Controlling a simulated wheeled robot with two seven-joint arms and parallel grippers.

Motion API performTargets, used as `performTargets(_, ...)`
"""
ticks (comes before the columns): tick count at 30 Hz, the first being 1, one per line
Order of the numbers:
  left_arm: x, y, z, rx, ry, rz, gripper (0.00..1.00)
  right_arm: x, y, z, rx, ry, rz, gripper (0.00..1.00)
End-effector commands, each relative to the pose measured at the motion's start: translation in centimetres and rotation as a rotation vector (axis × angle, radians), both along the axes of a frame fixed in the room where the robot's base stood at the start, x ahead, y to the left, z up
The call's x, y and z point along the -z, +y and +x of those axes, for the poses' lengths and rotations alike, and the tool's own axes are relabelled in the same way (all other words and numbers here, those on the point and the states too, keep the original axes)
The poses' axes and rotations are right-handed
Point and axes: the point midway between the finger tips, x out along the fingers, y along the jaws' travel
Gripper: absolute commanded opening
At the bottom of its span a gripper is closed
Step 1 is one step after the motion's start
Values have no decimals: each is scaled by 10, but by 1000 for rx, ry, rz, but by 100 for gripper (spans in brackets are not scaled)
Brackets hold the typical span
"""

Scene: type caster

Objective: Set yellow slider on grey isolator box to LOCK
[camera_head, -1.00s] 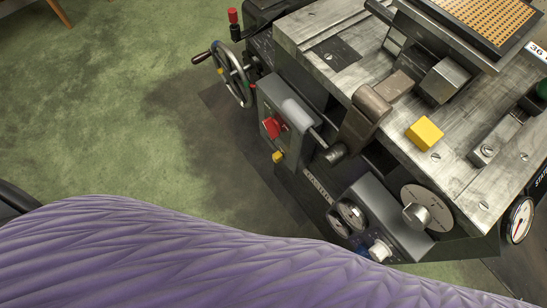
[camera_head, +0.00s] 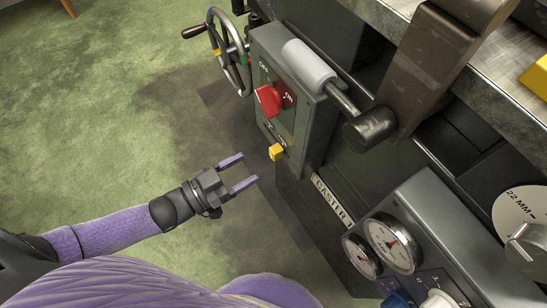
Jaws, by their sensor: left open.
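The grey isolator box (camera_head: 318,115) is fixed to the side of the type caster, with a red rotary knob (camera_head: 268,99) on its front face. The small yellow slider (camera_head: 276,152) sits low on that face, below the knob. The markings beside the slider are too small to read. My left gripper (camera_head: 248,171) is open and empty, a little below and left of the slider, apart from the box. Its two fingers point right toward the box. My right gripper does not show.
A handwheel (camera_head: 229,52) stands behind the box. A grey handle (camera_head: 309,66) on a rod and a brown lever arm (camera_head: 443,65) lie to the right. A gauge panel (camera_head: 427,218) juts out below right. Green floor (camera_head: 110,120) is open at left.

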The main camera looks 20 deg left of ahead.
Motion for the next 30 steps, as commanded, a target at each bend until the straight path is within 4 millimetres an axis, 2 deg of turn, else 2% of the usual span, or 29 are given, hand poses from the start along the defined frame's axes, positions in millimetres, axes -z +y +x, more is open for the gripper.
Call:
performTargets(3,4,-19,24,0,-1,-2,68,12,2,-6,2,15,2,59)
performTargets(9,3,-39,50,-2,2,1,68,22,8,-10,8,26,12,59)
performTargets(19,0,-43,55,-3,2,4,66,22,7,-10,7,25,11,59)
performTargets(28,1,-43,55,-3,2,4,2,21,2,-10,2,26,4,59)
performTargets(30,1,-43,55,-3,3,5,0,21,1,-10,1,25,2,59)
